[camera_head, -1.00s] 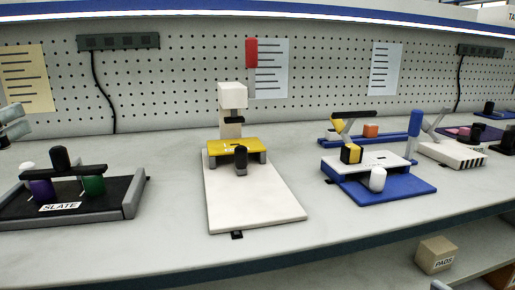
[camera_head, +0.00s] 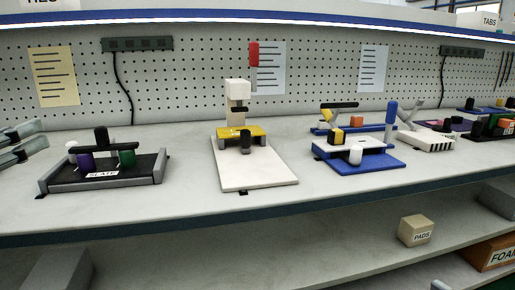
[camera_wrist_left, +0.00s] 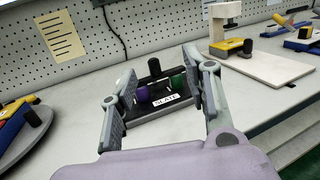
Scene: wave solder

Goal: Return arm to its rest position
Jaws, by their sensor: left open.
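My left gripper (camera_head: 14,145) shows at the left edge of the head view, above the bench and to the left of the SLATE fixture. In the left wrist view, my left gripper (camera_wrist_left: 160,106) is open, with its two fingers apart and nothing between them. The SLATE fixture (camera_head: 152,164) lies beyond the fingers on the bench, apart from them. It carries a purple cylinder (camera_head: 86,162), a green cylinder (camera_head: 127,158) and a black knob (camera_head: 101,137). It also shows in the wrist view (camera_wrist_left: 180,127). My right gripper is not in view.
A white base (camera_head: 262,177) with a yellow bridge (camera_head: 229,131) stands mid-bench. A blue fixture (camera_head: 378,164) stands to its right. Pegboard (camera_head: 200,80) closes the back. The bench front is clear.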

